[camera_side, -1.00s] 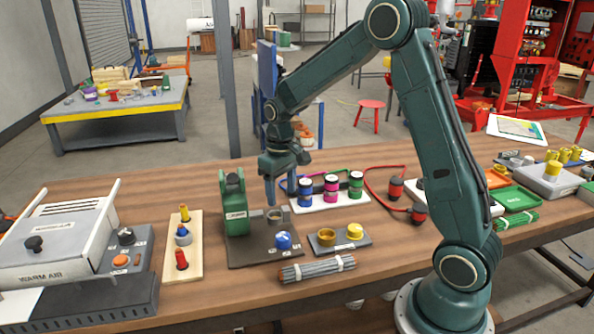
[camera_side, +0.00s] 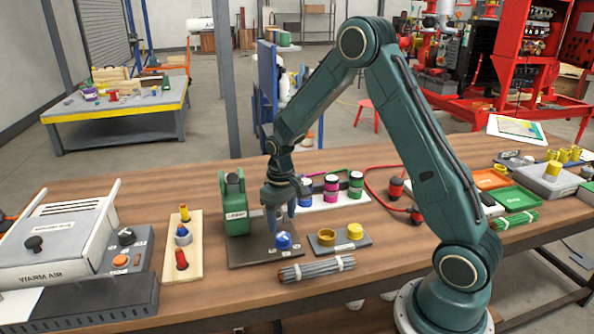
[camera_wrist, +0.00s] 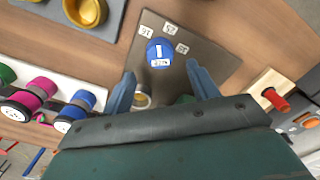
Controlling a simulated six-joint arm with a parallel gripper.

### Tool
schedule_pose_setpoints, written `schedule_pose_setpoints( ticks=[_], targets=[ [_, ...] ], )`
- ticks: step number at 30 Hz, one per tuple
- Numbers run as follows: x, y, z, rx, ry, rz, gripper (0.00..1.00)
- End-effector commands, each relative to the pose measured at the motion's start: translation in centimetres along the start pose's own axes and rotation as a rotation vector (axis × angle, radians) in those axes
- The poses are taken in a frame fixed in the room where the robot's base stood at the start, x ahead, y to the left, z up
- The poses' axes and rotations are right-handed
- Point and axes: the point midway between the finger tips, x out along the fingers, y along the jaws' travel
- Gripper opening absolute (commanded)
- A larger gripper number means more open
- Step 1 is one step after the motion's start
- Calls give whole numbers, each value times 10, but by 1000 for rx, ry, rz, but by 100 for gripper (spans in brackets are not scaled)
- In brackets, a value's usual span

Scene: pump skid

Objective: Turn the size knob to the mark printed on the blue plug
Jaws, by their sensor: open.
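The blue size knob (camera_side: 283,240) stands on a dark plate (camera_side: 245,254) in front of a green block. My gripper (camera_side: 281,218) is open and empty above the plate, close to the knob. In the wrist view the knob lies just beyond the gap between my fingertips (camera_wrist: 161,71). The blue plug (camera_wrist: 76,109) stands on a white strip with a magenta and a green one; its printed mark is not readable. My gripper partly covers it in the side view.
A grey base with two yellow rings or caps (camera_side: 355,231) sits right of the plate. A tied bundle of grey rods (camera_side: 317,268) lies in front. The green block (camera_side: 233,200) rises at the plate's left. A wooden board with pegs (camera_side: 184,263) is farther left.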

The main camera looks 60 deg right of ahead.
Motion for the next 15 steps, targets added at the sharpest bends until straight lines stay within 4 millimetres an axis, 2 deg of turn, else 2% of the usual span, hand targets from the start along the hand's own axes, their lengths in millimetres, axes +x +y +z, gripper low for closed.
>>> schedule_pose_setpoints(
  ticks=[6,15],
  targets=[
    [32,0,1,0,-3,0,59],
    [54,0,0,0,0,0,59]
  ],
)
